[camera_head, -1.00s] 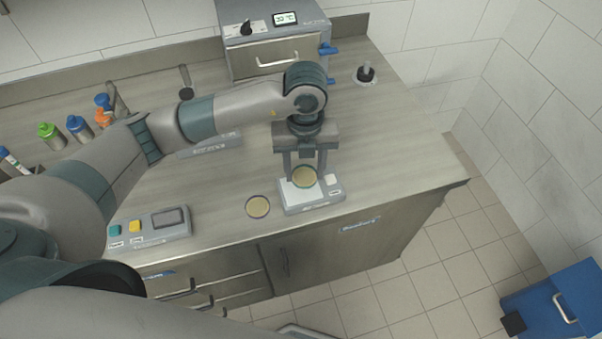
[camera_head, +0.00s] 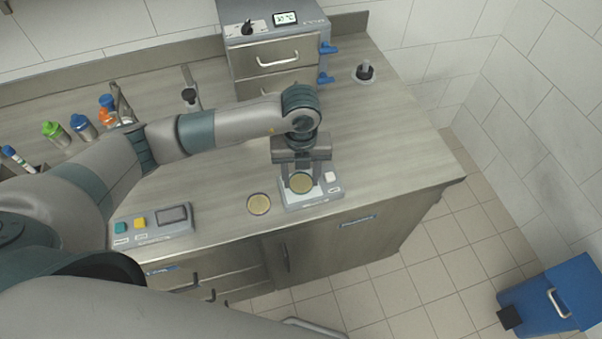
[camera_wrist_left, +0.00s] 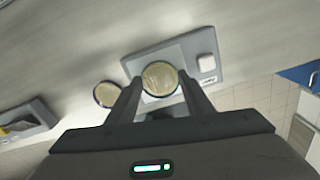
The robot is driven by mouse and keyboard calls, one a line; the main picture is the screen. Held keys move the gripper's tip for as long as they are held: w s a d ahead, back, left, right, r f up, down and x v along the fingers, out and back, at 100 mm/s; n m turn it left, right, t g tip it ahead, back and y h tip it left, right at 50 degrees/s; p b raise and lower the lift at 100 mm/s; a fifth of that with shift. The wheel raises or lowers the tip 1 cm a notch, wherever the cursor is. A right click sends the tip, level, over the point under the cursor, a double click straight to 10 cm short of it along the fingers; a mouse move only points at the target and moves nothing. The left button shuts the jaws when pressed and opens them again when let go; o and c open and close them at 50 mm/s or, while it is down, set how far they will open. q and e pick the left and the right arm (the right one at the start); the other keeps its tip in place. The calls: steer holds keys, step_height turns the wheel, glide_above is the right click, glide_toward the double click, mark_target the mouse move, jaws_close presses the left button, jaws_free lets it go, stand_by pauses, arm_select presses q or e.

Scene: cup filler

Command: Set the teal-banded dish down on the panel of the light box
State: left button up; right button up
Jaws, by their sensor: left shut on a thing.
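The teal-banded dish (camera_head: 301,183), round with tan contents, is between the fingers of my left gripper (camera_head: 301,180), which is shut on it. The dish is level, over the white panel of the light box (camera_head: 296,204) near the counter's front edge. Whether its underside touches the panel or hangs just above it I cannot tell. In the left wrist view the fingers (camera_wrist_left: 160,83) grip both sides of the dish (camera_wrist_left: 160,78), and the light box (camera_wrist_left: 215,80) lies behind it. My right gripper is not in view.
A second dish (camera_head: 258,204) lies on the counter just left of the light box. A grey device with teal and yellow buttons (camera_head: 152,228) stands farther left. A grey cabinet with a display (camera_head: 275,52) is behind.

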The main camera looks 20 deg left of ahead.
mark_target(301, 180)
arm_select(q)
steer(key=shift+f, duration=0.15)
steer(key=o, duration=1)
steer(key=shift+r, duration=0.35)
steer(key=shift+r+b, duration=2.1)
steer(key=shift+r, duration=3.7)
